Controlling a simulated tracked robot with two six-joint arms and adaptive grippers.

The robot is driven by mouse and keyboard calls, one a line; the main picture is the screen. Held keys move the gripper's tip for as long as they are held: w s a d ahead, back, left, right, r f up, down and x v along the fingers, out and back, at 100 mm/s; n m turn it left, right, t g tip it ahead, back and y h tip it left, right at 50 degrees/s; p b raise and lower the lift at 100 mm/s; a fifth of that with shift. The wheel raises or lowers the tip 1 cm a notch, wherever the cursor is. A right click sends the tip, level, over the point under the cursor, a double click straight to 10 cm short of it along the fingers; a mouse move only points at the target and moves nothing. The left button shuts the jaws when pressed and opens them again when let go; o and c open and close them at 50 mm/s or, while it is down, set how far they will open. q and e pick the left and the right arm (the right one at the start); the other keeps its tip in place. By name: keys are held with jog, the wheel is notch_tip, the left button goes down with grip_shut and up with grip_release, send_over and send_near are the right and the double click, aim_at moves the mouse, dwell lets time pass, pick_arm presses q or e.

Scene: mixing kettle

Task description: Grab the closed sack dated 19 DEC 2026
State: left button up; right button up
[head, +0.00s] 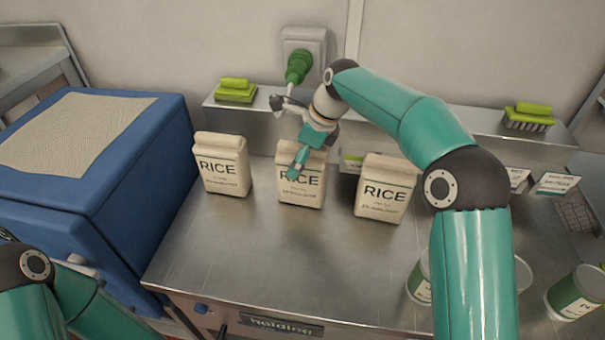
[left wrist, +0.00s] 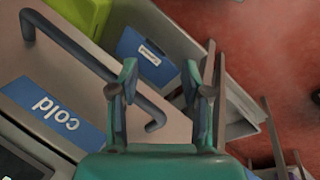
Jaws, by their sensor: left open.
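Three cream paper sacks printed RICE stand upright in a row on the steel counter: a left sack (head: 222,166), a middle sack (head: 302,190) and a right sack (head: 385,190). All three tops look folded shut. The small print below RICE is too small to read, so I cannot tell the dates apart. My right gripper (head: 290,140) is over the middle sack and hides part of its upper front; whether it touches the sack or how far its fingers are apart is unclear. My left gripper (left wrist: 168,75) is open and empty in the left wrist view, away from the sacks.
A blue box (head: 140,200) with a beige top stands left of the counter. Green brushes (head: 236,90) (head: 528,116) sit on the back shelf (head: 420,112). A green-labelled can (head: 575,293) stands at front right. The left wrist view shows a "cold" label (left wrist: 55,110) and a grey handle (left wrist: 90,65).

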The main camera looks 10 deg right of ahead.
jog(key=c, duration=1.8)
jog(key=shift+w+r, duration=0.1)
jog(key=shift+r, duration=0.1)
